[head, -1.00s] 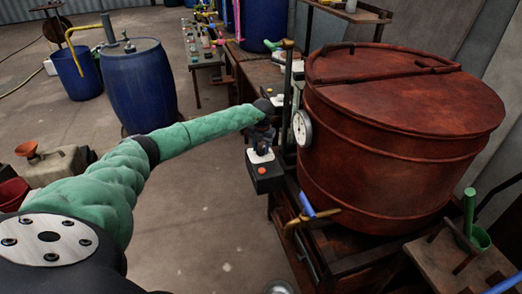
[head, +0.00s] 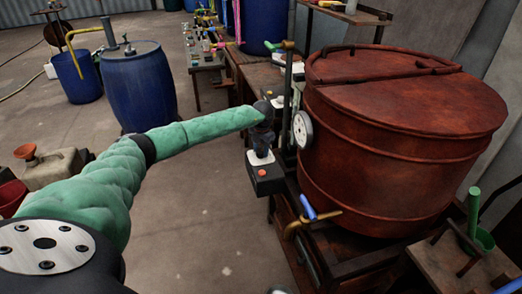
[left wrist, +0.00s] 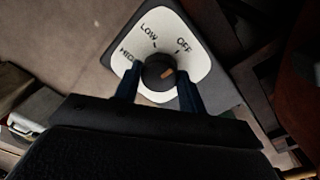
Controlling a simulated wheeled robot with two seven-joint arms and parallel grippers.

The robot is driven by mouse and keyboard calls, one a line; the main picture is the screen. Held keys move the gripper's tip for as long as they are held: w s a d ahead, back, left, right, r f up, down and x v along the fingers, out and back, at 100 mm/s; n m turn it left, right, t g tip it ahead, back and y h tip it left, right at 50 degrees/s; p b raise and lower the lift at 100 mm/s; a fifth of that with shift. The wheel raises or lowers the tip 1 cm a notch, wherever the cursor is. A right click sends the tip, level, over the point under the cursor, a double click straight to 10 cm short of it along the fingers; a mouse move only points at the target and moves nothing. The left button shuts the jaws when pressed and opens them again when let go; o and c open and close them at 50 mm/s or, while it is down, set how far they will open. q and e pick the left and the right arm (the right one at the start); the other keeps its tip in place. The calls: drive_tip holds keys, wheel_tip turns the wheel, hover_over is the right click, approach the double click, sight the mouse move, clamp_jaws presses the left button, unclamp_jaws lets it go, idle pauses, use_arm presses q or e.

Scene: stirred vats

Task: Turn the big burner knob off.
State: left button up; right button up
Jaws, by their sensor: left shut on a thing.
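My left gripper (left wrist: 158,86) is shut on the knob, one finger on each side. In the head view my left gripper (head: 262,146) points down onto the dial on a black control box (head: 267,185) with an orange button. The knob itself is hidden there by the gripper. My right gripper is in neither view.
A large rust-red vat (head: 400,140) with a round gauge (head: 303,130) stands just right of the control box. A blue-handled tap (head: 308,208) sticks out below. Blue barrels (head: 140,85) stand at the back left. Open floor (head: 190,220) lies left of the box.

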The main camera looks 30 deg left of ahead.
sight(261, 151)
use_arm(q)
drive_tip(key=o, duration=1)
drive_tip(key=shift+c, duration=0.2)
wheel_tip(261, 151, up, 6)
drive_tip(key=shift+r, duration=0.25)
drive_tip(key=shift+d+r, duration=0.1)
drive_tip(key=shift+r, duration=0.5)
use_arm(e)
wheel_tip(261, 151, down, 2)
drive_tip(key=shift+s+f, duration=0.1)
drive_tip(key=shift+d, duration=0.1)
